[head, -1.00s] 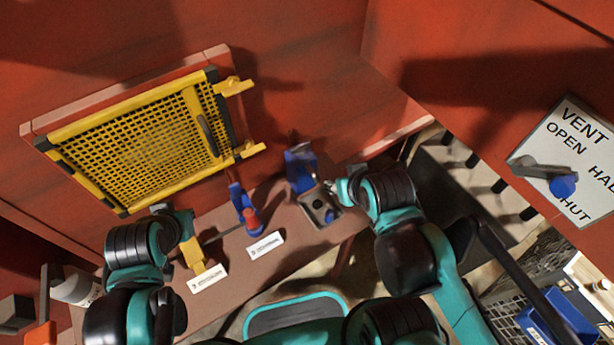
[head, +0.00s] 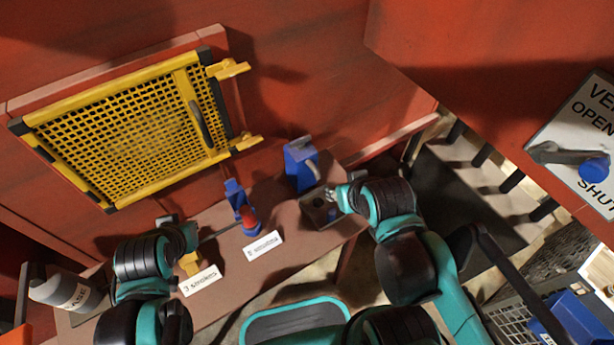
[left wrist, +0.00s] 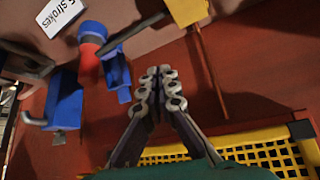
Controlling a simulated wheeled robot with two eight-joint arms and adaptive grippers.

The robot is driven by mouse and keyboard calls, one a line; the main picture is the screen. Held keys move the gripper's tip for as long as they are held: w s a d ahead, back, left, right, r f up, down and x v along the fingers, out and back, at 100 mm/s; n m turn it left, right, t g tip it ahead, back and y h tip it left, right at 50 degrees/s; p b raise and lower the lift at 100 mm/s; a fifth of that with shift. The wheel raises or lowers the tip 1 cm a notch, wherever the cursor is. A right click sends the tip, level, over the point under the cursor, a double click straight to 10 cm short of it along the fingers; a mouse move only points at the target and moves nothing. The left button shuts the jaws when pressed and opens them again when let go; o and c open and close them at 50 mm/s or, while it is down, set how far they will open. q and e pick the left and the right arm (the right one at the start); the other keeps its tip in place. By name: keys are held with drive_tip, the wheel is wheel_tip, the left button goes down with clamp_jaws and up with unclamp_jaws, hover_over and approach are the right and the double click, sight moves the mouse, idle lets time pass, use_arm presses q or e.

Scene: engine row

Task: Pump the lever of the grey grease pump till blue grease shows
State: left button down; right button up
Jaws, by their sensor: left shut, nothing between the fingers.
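I cannot clearly make out a grey pump; a small grey piece (head: 168,219) shows behind my left wrist in the head view. My left gripper (left wrist: 160,72) is shut and empty, apart from these parts. My right gripper (head: 333,193) is at a metal box (head: 320,210); its fingers are unclear. No blue grease is discernible.
Labels read "3 strokes" (head: 201,280) and "5 strokes" (head: 263,245). A grease bottle (head: 65,291) stands at the left end. A blue bracket (head: 300,165) is behind the metal box. A yellow mesh guard (head: 120,130) is above the ledge; a vent plate (head: 580,125) is at right.

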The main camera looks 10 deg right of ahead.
use_arm(q)
drive_tip(key=shift+f, duration=0.35)
